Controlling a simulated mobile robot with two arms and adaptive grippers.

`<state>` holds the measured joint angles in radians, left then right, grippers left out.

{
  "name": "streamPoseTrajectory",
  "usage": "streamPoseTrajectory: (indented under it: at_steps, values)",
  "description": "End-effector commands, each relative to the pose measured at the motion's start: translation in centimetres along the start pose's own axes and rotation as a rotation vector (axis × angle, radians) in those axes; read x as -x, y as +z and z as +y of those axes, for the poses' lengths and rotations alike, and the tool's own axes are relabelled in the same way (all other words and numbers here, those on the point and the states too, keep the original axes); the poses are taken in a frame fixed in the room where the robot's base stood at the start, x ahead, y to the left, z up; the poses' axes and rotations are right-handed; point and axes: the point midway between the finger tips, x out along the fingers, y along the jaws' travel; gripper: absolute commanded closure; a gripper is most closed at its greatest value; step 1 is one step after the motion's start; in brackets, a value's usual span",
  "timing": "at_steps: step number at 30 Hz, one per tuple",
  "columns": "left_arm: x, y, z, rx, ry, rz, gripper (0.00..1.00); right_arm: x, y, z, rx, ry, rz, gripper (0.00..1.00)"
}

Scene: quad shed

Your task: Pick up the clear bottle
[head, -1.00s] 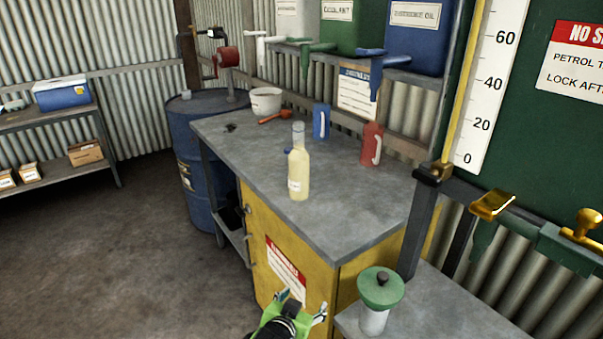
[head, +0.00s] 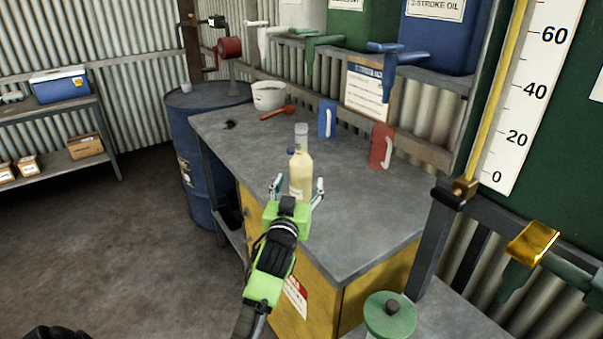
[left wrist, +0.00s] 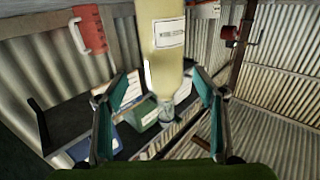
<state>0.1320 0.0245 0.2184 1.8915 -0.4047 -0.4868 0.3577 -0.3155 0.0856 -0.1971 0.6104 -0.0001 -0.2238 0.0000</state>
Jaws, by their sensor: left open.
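The clear bottle (head: 301,165) holds pale yellow liquid and stands upright on the grey bench top (head: 370,215). My left gripper (head: 298,187) is open at the near side of the bottle, with one finger to each side in the picture. In the left wrist view the bottle (left wrist: 168,50) with its white label shows between and beyond the open fingers (left wrist: 165,88). A gap shows on both sides, and I see no clear contact. The bottle's lower part is partly hidden by my gripper in the head view. My right gripper is not in view.
A blue jug (head: 326,119) and a red jug (head: 381,146) stand behind the bottle. A white bucket (head: 269,97) and an orange tool (head: 277,113) lie further back. A green-lidded container (head: 389,316) is at the lower right. The bench right of the bottle is clear.

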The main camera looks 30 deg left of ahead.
Motion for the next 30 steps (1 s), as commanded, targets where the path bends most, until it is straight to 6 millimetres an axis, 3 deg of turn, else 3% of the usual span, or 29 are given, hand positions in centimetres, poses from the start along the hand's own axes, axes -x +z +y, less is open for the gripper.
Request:
streamPoseTrajectory:
  at_steps: [4,12,18,26,30]
  values:
    - [-1.1,0.0,-0.1,-0.002,-0.001,-0.001,0.36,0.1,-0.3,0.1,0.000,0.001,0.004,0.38]
    - [-4.3,-0.3,-0.6,-0.002,-0.001,-0.001,0.36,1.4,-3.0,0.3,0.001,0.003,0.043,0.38]
    - [-6.1,-0.1,-0.5,-0.002,0.000,-0.001,0.36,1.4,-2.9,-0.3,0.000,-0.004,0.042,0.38]
    - [-6.2,0.0,-0.5,-0.002,0.000,-0.001,0.36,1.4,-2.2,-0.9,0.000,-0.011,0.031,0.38]
    - [-6.2,0.0,-0.5,-0.001,0.000,-0.001,0.73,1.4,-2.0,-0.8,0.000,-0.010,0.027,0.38]
